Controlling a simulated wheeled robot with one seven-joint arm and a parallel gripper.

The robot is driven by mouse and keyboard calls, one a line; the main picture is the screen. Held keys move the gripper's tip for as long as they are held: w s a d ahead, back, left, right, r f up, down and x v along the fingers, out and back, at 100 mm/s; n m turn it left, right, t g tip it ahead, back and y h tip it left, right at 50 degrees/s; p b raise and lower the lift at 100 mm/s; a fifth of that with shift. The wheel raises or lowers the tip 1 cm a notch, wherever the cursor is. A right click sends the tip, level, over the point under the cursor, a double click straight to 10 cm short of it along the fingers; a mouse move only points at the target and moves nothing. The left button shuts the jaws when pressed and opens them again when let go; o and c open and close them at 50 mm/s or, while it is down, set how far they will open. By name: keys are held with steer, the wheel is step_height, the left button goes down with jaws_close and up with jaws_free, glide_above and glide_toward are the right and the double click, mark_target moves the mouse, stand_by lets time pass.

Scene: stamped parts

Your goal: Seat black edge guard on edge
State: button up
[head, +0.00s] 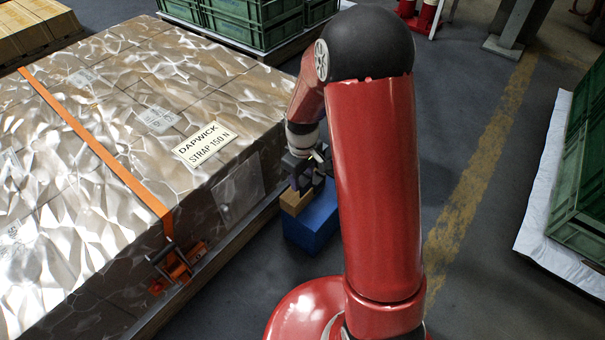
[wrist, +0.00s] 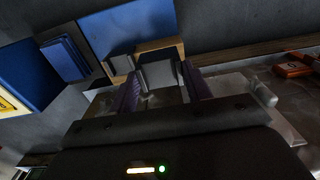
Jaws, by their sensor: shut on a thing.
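My gripper (head: 308,182) hangs beside the right side of the wrapped load, above a blue box with a tan top, partly hidden by my own arm. In the wrist view my gripper (wrist: 160,90) has its two fingers closed on a dark grey angular piece, which looks like the black edge guard (wrist: 160,74). The guard is not clearly distinguishable from the gripper in the head view. The load's top right edge (head: 250,143) runs diagonally, apart from the gripper. An orange strap (head: 95,145) crosses the load and passes over this edge.
An orange ratchet (head: 178,265) sits on the load's side. The blue box (head: 313,222) stands on the floor close by the load. A label plate (head: 205,144) lies on the load's top. Green crates (head: 245,20) stand behind. The floor (head: 460,130) to the right is open.

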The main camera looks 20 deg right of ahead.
steer(key=shift+w+f+b, duration=0.1)
steer(key=shift+f+b, duration=2.4)
steer(key=shift+f, duration=1.1)
steer(key=shift+w+a, duration=0.1)
steer(key=shift+a, duration=0.05)
steer(key=o, duration=1)
steer(key=shift+o, duration=0.2)
steer(key=shift+r, duration=0.1)
